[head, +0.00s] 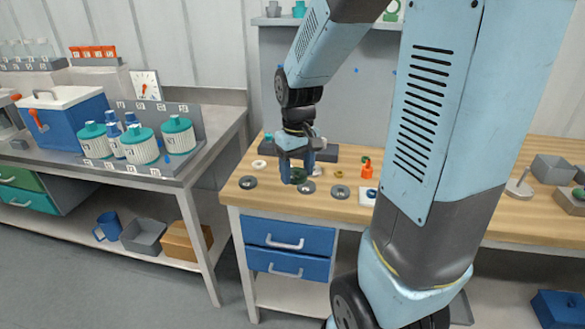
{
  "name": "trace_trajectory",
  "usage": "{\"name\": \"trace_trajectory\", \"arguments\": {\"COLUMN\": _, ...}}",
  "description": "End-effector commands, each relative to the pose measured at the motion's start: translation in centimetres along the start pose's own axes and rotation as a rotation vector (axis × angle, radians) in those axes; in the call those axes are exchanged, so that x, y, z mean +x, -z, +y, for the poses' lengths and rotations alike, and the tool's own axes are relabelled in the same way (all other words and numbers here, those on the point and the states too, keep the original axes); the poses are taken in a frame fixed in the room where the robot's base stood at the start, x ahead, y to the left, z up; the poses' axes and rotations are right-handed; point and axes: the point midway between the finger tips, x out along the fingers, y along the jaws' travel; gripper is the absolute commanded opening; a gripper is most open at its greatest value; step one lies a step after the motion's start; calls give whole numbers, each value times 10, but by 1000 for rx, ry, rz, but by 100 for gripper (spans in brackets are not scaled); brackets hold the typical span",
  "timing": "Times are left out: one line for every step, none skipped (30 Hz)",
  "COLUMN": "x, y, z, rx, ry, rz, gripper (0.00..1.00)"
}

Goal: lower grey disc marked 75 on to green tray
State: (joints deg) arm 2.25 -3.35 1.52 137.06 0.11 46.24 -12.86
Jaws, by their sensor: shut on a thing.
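Grey discs with pale centres lie along the bench's front edge: one to the left (248,182), one just below the gripper (306,188) and one to the right (340,191).
My arm hides the bench's middle. Teal-lidded vessels (139,143) and a blue cooler (66,120) stand on the left bench.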

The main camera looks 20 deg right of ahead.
Motion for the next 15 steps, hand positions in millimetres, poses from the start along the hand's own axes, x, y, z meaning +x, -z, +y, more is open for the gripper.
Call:
{"name": "trace_trajectory", "arguments": {"x": -1, "y": -3, "z": -1, "rx": 0, "ry": 0, "rz": 1, "gripper": 31}}
{"name": "trace_trajectory", "arguments": {"x": -2, "y": -4, "z": -1, "rx": 0, "ry": 0, "rz": 1, "gripper": 31}}
{"name": "trace_trajectory", "arguments": {"x": -4, "y": -5, "z": -1, "rx": 0, "ry": 0, "rz": 1, "gripper": 31}}
{"name": "trace_trajectory", "arguments": {"x": -5, "y": -6, "z": -1, "rx": 0, "ry": 0, "rz": 1, "gripper": 31}}
{"name": "trace_trajectory", "arguments": {"x": -7, "y": -7, "z": -2, "rx": 0, "ry": 0, "rz": 1, "gripper": 31}}
{"name": "trace_trajectory", "arguments": {"x": -9, "y": -7, "z": -2, "rx": 0, "ry": 0, "rz": 1, "gripper": 31}}
{"name": "trace_trajectory", "arguments": {"x": -12, "y": -7, "z": -2, "rx": 0, "ry": 0, "rz": 1, "gripper": 31}}
{"name": "trace_trajectory", "arguments": {"x": -14, "y": -7, "z": -2, "rx": 0, "ry": 0, "rz": 2, "gripper": 31}}
{"name": "trace_trajectory", "arguments": {"x": -16, "y": -7, "z": -2, "rx": 0, "ry": 0, "rz": 1, "gripper": 31}}
{"name": "trace_trajectory", "arguments": {"x": -18, "y": -8, "z": -2, "rx": 0, "ry": 0, "rz": 1, "gripper": 31}}
{"name": "trace_trajectory", "arguments": {"x": -20, "y": -8, "z": -2, "rx": 0, "ry": 0, "rz": 0, "gripper": 31}}
{"name": "trace_trajectory", "arguments": {"x": -22, "y": -8, "z": -2, "rx": 0, "ry": 0, "rz": 1, "gripper": 31}}
{"name": "trace_trajectory", "arguments": {"x": -24, "y": -8, "z": -2, "rx": 0, "ry": 0, "rz": 1, "gripper": 31}}
{"name": "trace_trajectory", "arguments": {"x": -26, "y": -7, "z": -2, "rx": 0, "ry": 0, "rz": 1, "gripper": 31}}
{"name": "trace_trajectory", "arguments": {"x": -29, "y": -7, "z": -2, "rx": 0, "ry": 0, "rz": 1, "gripper": 31}}
